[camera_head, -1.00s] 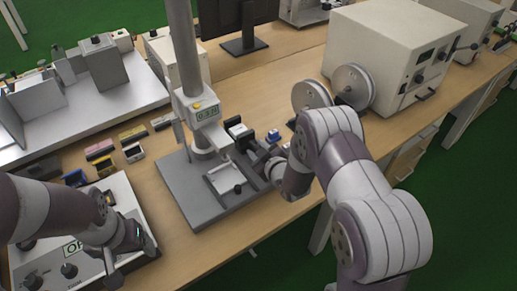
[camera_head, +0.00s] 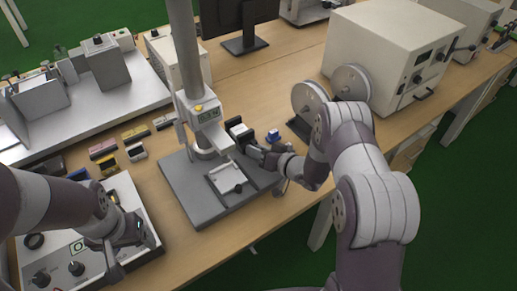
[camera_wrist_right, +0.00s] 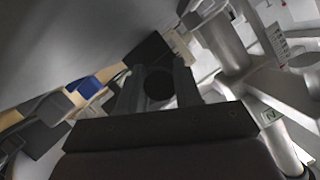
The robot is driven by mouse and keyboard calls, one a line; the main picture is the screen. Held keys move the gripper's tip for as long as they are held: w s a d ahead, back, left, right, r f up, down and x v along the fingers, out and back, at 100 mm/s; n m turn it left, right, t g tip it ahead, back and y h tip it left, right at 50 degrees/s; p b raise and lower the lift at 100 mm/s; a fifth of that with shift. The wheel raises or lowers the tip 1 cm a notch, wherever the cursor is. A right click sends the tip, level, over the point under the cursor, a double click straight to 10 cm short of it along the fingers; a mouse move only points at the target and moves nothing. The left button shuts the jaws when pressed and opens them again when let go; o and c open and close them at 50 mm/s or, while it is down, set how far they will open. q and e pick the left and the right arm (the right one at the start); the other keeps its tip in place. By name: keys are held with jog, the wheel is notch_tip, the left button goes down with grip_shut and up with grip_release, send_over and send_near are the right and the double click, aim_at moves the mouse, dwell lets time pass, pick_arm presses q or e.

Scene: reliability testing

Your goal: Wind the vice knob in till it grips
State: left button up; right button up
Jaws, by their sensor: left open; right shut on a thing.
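The test stand's grey base (camera_head: 185,193) stands on the bench, with a vice (camera_head: 239,131) of pale and dark blocks at its right side. My right gripper (camera_head: 260,153) reaches the vice from the right. In the right wrist view its two fingers (camera_wrist_right: 158,92) are closed on either side of a dark round knob (camera_wrist_right: 158,84). Details of the vice jaws, and whether anything is between them, are too small to tell. My left gripper (camera_head: 127,238) is open and empty over the control box at the lower left.
A control box (camera_head: 60,270) with knobs lies at lower left. Several small coloured blocks (camera_head: 105,150) lie left of the stand. Two round discs (camera_head: 349,82) and a large cream cabinet (camera_head: 375,50) stand right.

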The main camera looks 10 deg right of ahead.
jog(key=shift+s+f+m+y, duration=0.15)
jog(key=shift+m+y, duration=0.75)
jog(key=shift+m, duration=0.8)
jog(key=o, duration=1)
jog(key=shift+a, duration=0.1)
jog(key=shift+o, duration=0.2)
jog(key=v, duration=1.2)
jog(key=shift+s+d, duration=0.2)
jog(key=shift+d, duration=0.05)
